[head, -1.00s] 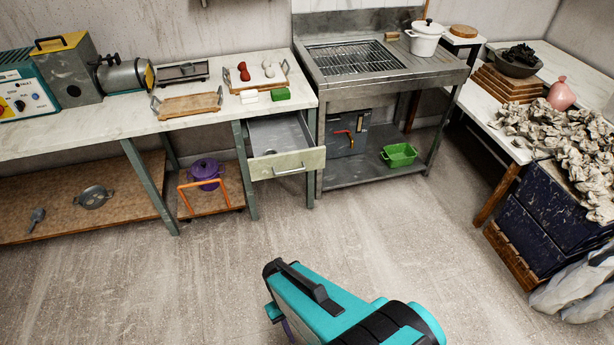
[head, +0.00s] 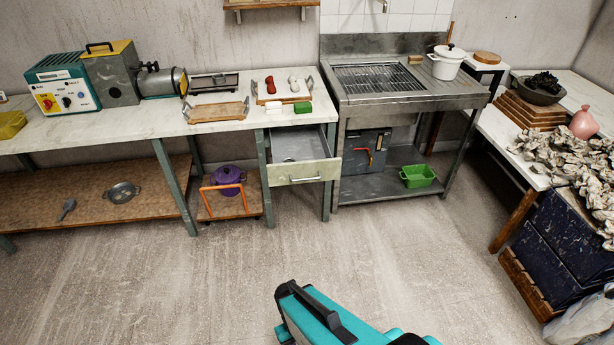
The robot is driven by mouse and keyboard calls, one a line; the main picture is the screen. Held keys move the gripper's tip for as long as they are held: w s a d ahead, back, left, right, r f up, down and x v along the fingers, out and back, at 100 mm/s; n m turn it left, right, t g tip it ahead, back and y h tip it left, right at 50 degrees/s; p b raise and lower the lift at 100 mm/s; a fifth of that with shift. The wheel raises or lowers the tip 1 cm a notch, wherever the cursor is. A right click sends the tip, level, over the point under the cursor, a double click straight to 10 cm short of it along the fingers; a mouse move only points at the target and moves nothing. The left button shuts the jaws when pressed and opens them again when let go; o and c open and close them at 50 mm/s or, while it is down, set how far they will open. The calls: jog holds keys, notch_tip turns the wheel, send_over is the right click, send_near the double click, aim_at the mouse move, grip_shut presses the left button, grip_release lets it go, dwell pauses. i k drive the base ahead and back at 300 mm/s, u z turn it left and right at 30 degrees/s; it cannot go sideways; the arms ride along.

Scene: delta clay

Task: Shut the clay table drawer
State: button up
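The clay table drawer (head: 292,177) hangs open under the right end of the white-topped table (head: 110,122). Its pale front carries a metal bar handle (head: 304,179). The grey inside of the drawer shows, with a small item in it that I cannot make out. Part of my own arm, teal and black, shows at the bottom centre, well short of the drawer with bare floor between. My gripper's fingers do not show.
A metal sink bench (head: 408,100) stands right of the drawer, with a green basket (head: 418,176) on its lower shelf. The floor (head: 230,270) in front is clear.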

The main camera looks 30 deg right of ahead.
aim_at(308, 145)
jog(key=z, duration=0.65)
jog(key=i, duration=1)
jog(key=z, duration=0.6)
jog(key=k, duration=0.25)
jog(key=z, duration=0.5)
